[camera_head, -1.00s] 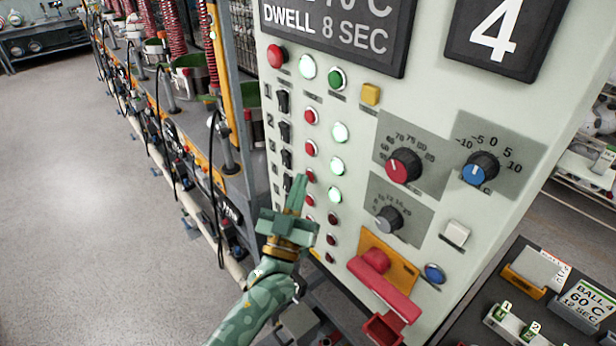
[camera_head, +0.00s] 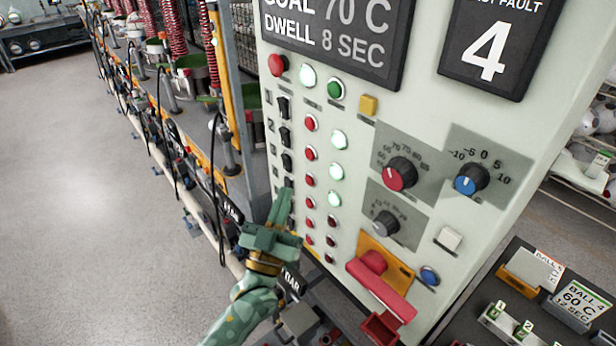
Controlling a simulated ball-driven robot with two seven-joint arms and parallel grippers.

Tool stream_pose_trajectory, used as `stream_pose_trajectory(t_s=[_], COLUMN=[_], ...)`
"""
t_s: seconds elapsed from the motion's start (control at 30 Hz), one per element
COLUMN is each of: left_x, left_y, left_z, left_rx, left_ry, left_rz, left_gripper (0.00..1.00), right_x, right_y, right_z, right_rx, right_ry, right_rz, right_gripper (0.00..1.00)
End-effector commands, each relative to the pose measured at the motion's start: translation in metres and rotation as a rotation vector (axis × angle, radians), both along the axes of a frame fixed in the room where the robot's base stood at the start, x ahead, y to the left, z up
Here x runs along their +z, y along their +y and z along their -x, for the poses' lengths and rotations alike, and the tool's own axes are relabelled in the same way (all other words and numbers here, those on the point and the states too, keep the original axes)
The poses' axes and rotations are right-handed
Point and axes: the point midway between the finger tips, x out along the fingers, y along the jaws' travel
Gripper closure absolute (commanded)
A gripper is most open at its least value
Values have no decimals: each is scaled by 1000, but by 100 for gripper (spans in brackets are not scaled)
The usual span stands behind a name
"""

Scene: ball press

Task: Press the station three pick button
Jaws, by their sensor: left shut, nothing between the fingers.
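The pale green control panel (camera_head: 400,115) carries numbered rows of black rocker switches, red buttons and round lamps. In the third row are a black switch (camera_head: 287,162), a red button (camera_head: 308,179) and a lit green lamp (camera_head: 334,199). I cannot tell which control is the pick button. My left gripper (camera_head: 283,205) is shut and empty, fingers pointing up the panel. Its tips appear just below and left of the third-row red button and cover part of the fourth-row switch. I cannot tell whether they touch the panel. My right gripper is out of view.
A red lever (camera_head: 383,288) juts out at the panel's lower right, with a blue button (camera_head: 430,276) beside it. Dials (camera_head: 400,173) sit to the right of the lamps. A rail line with cables (camera_head: 165,125) runs along the left. Open floor (camera_head: 75,200) lies beyond it.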

Motion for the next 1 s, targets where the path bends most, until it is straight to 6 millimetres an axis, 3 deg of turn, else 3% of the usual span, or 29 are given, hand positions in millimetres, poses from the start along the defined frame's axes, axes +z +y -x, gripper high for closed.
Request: stream_pose_trajectory(t_s=[0.3,1.0], left_x=[0,0], left_y=[17,17], left_z=[16,17], left_rx=[0,-1], left_ry=[1,0], left_rz=[0,1], left_gripper=[100,100], right_x=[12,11], right_y=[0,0], right_z=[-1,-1], right_rx=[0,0], right_ry=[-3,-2], right_rz=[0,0], right_gripper=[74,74])
